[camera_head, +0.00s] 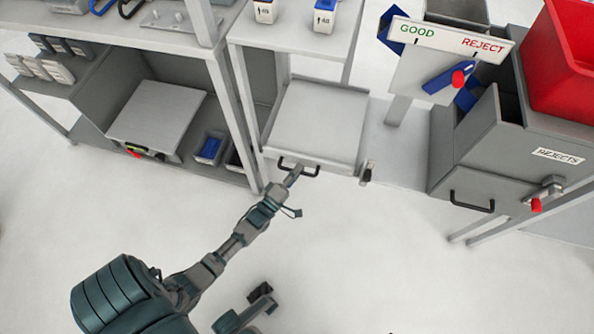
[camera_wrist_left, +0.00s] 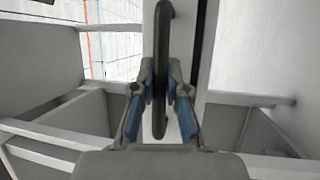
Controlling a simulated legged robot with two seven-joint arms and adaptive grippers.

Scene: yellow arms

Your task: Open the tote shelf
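The tote shelf is a grey box-like unit with a pale flat top (camera_head: 318,115) in the middle of the head view. A black bar handle (camera_head: 312,172) is on its front, and the front looks closed. In the left wrist view the dark handle (camera_wrist_left: 161,30) runs upright between the two blue-padded fingers (camera_wrist_left: 162,75). The fingertips sit close against both sides of the bar and look shut on it.
A small latch (camera_head: 367,172) is right of the handle. At right stand a grey rejects cabinet (camera_head: 480,160), a GOOD/REJECT sign (camera_head: 440,38) and a red bin (camera_head: 565,60). A shelving rack (camera_head: 235,110) is at left. The white floor (camera_head: 400,260) in front is clear.

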